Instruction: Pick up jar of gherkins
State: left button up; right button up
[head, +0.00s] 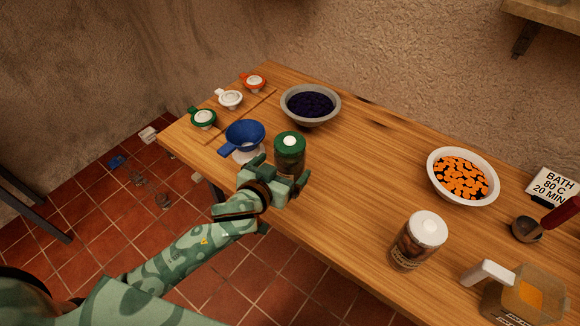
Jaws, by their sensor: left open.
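A jar with a green lid and a pale spot on top (290,146) stands upright near the table's front edge, left of centre. Its dark green contents fit gherkins, but I cannot read a label. My left gripper (278,173) is open at the near side of this jar, with one finger to its left and one by its lower right. The gripper hides the jar's lower part, and I cannot tell whether the fingers touch it. My right gripper is not in view.
A blue funnel (245,135) stands close left of the jar. A bowl of dark fruit (311,103) is behind it. A white-lidded jar (427,230), an orange-filled bowl (463,178) and a jug (522,298) stand right. The table's middle is clear.

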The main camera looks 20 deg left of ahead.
pick_arm(q)
jog(key=b+x, duration=0.1)
jog(key=x, duration=0.5)
jog(key=shift+a+f, duration=0.15)
jog(key=shift+a, duration=0.05)
jog(key=shift+s, duration=0.15)
jog(key=shift+c, duration=1.2)
jog(key=c, duration=1.6)
jog(key=shift+r, duration=0.3)
